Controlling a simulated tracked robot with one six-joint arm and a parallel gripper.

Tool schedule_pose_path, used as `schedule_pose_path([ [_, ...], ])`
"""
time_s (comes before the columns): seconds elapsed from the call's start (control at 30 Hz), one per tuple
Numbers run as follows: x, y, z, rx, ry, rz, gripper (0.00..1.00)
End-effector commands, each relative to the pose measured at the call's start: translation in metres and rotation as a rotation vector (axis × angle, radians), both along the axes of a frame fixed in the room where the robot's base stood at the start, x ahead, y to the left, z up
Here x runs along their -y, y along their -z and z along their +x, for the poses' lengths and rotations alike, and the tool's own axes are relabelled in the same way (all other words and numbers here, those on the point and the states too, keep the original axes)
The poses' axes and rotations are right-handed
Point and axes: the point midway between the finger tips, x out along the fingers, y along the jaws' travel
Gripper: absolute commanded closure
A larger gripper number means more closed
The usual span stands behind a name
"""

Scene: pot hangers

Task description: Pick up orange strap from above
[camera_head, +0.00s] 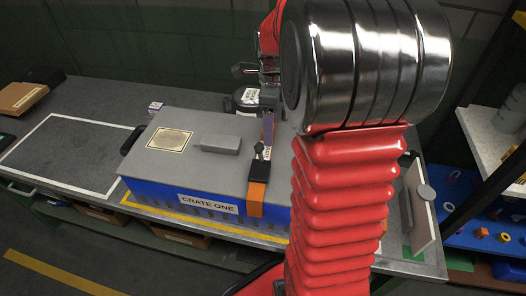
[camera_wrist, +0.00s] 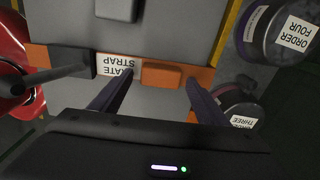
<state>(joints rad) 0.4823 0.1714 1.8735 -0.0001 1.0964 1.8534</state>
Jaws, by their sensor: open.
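The orange strap (camera_head: 256,196) runs over the right part of the grey-topped, blue-sided crate labelled CRATE ONE (camera_head: 160,193) and down its front. A black buckle with a lever (camera_head: 258,171) sits on it. In the wrist view the orange strap (camera_wrist: 205,76) crosses sideways, with a white label (camera_wrist: 115,67) and a raised orange block (camera_wrist: 168,75). My gripper (camera_wrist: 157,82) is open and empty, its two dark fingers apart with the orange block between them in the picture. I cannot tell the height gap. In the head view my arm partly hides the gripper.
A grey block (camera_head: 220,144) lies on the crate lid. In the wrist view, round containers labelled ORDER FOUR (camera_wrist: 283,30) and THREE (camera_wrist: 240,110) stand close by on the right. A white-outlined area (camera_head: 62,152) on the bench at left is clear. Shelves stand at right.

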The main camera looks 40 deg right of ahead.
Motion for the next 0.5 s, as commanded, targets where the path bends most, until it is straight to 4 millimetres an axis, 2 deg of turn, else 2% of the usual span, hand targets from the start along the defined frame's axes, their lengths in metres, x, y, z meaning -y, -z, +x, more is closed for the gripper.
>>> schedule_pose_path([
  [0.5, -0.0002, 0.0000, 0.0002, 0.000, -0.001, 0.000, 0.31],
])
